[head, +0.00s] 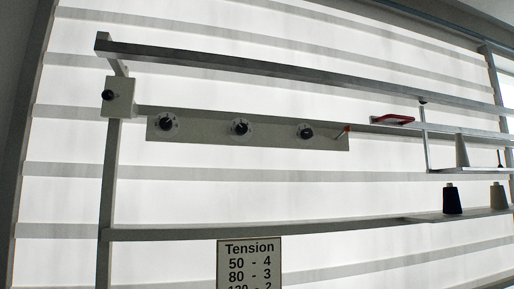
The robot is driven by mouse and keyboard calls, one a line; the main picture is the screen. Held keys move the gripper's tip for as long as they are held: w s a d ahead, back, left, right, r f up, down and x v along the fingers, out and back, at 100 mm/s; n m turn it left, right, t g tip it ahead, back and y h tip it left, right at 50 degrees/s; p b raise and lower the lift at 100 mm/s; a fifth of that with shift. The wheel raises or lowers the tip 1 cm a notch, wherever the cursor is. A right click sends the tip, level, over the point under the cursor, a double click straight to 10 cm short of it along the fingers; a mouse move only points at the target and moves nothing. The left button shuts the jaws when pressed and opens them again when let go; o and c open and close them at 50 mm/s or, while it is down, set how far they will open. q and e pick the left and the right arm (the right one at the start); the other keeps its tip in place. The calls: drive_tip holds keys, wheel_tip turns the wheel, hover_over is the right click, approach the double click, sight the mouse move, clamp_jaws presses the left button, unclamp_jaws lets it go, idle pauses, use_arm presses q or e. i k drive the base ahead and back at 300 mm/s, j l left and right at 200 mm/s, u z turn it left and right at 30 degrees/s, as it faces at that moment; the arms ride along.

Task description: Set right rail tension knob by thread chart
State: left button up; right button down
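A grey rail panel (205,135) holds three black knobs on round pale dials: a left knob (166,123), a middle knob (240,127) and a right knob (306,132). The dial marks are too small to read. The thread chart (249,262) hangs below, headed "Tension", reading "50 - 4" and "80 - 3"; a third line, cut by the bottom edge, seems to read "120 - 2". Neither of my grippers is in view.
A small red-tipped lever (346,129) sticks up at the panel's right end. A red handle (393,120) sits on the rail. A dark spool (452,199) and a beige spool (498,196) stand on the right shelf. A grey box with a black knob (108,95) is at left.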

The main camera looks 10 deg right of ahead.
sight(306, 134)
drive_tip(key=i+l+z, duration=0.45)
drive_tip(key=i+l, duration=0.5)
drive_tip(key=l, duration=0.15)
